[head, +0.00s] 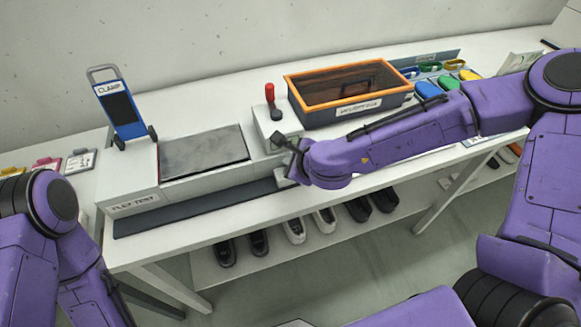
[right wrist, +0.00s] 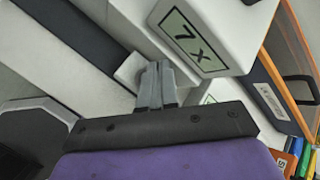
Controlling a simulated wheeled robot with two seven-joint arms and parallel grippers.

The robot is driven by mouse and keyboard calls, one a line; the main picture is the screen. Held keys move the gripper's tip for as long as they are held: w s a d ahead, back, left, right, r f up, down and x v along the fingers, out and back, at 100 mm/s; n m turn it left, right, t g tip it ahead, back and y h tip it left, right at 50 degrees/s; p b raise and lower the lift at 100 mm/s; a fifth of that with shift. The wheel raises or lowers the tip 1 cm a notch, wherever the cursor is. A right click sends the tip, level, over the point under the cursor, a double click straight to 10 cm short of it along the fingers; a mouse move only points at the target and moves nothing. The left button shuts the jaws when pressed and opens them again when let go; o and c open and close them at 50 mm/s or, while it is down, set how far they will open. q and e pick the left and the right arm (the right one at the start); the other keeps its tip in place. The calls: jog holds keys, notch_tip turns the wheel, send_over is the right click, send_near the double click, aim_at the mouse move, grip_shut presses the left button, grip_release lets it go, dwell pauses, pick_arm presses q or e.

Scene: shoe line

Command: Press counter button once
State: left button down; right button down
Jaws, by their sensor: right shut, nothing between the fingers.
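The white counter box (head: 277,122) stands at the right end of the flex test unit, with a red-topped lever on it. In the right wrist view its display (right wrist: 193,42) reads what looks like "7 x". A small pale block (right wrist: 128,70) juts out below the display, close by my fingers; I cannot tell if it is the button. My right gripper (right wrist: 157,80) is shut and empty, its fingertips at the block, touching or just apart. In the head view the right wrist hides most of that spot. My left gripper is out of view.
An orange-rimmed bin (head: 345,85) stands right of the counter box. The flex test unit with a dark plate (head: 203,152) and a blue clamp cart (head: 121,110) lie left. A dark strip (head: 190,210) runs along the front edge. Shoes (head: 294,231) stand on the shelf below.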

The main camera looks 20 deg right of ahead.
jog(key=shift+f, duration=0.1)
jog(key=shift+f+b, duration=0.3)
jog(key=shift+f, duration=0.05)
jog(key=shift+f+b, duration=0.45)
jog(key=shift+f, duration=0.1)
dwell(0.8)
jog(key=shift+r, duration=0.1)
jog(key=shift+r+p, duration=0.9)
notch_tip(320, 180, up, 5)
jog(key=p, duration=0.5)
jog(key=shift+r, duration=0.1)
dwell(0.5)
